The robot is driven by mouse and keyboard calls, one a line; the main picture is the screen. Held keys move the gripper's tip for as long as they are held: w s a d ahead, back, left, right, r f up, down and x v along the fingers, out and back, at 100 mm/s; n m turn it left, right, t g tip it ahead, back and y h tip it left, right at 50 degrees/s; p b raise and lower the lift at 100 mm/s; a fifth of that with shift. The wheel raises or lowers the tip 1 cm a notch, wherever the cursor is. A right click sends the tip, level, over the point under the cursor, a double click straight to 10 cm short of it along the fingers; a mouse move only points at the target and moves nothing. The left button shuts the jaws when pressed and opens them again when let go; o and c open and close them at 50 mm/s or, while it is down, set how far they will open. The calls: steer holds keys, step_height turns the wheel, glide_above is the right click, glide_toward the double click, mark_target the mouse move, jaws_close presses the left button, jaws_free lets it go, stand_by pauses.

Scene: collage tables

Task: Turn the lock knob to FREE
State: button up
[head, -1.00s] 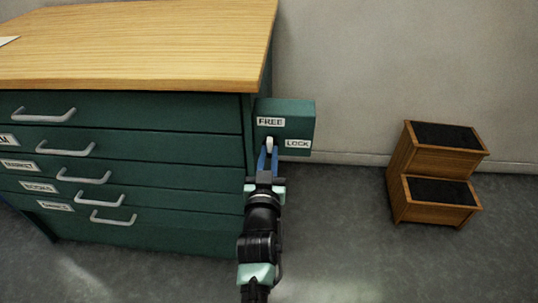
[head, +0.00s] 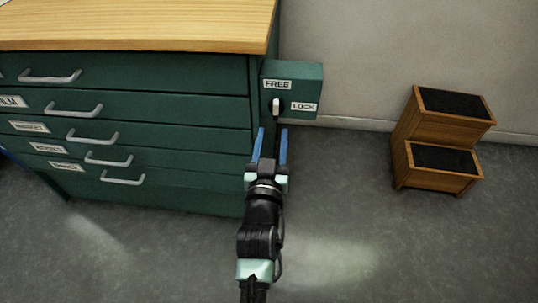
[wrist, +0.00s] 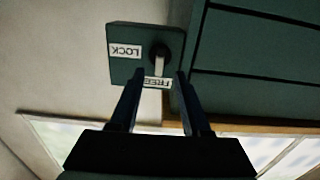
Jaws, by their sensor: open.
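The lock knob (head: 276,106) is a pale lever on a green lock box (head: 312,73) at the cabinet's right side. The lever stands upright in the head view, pointing at the FREE label (head: 277,84) above it. The LOCK label (head: 304,107) is to its right. In the wrist view, which is upside down, the knob (wrist: 158,62) also points at FREE (wrist: 158,83). My gripper (head: 272,130) is open, its blue fingers apart and empty. It is just below the knob in the head view and appears clear of it.
The green drawer cabinet (head: 190,190) with a wooden top (head: 130,25) and several handles stands left of my gripper. A wooden step stool (head: 400,158) stands on the floor to the right. The floor between them is clear.

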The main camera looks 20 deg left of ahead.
steer(key=p+v, duration=0.1)
steer(key=v, duration=0.5)
steer(key=shift+s, duration=0.3)
steer(key=w+d+r+m+t+h, duration=0.1)
steer(key=d+r+t, duration=0.15)
steer(key=r, duration=0.65)
steer(key=w+d+r+t+h, duration=0.1)
steer(key=w+d+r, duration=0.15)
steer(key=r, duration=0.75)
steer(key=d+r+m+t+h, duration=0.1)
steer(key=d+r+t, duration=0.15)
steer(key=r, duration=0.65)
steer(key=s+d+r+t+h, duration=0.1)
steer(key=s+d+r, duration=0.25)
steer(key=r, duration=0.45)
steer(key=s+d+r+m+t, duration=0.1)
steer(key=s+d+r+t, duration=0.1)
steer(key=s+r, duration=0.45)
steer(key=s+d+r+t+h, duration=0.1)
steer(key=s+d+r, duration=0.15)
steer(key=r, duration=0.65)
step_height(320, 180, up, 29)
steer(key=p, duration=2.9)
steer(key=shift+a, duration=0.4)
steer(key=shift+w+a, duration=0.1)
steer(key=shift+w, duration=0.05)
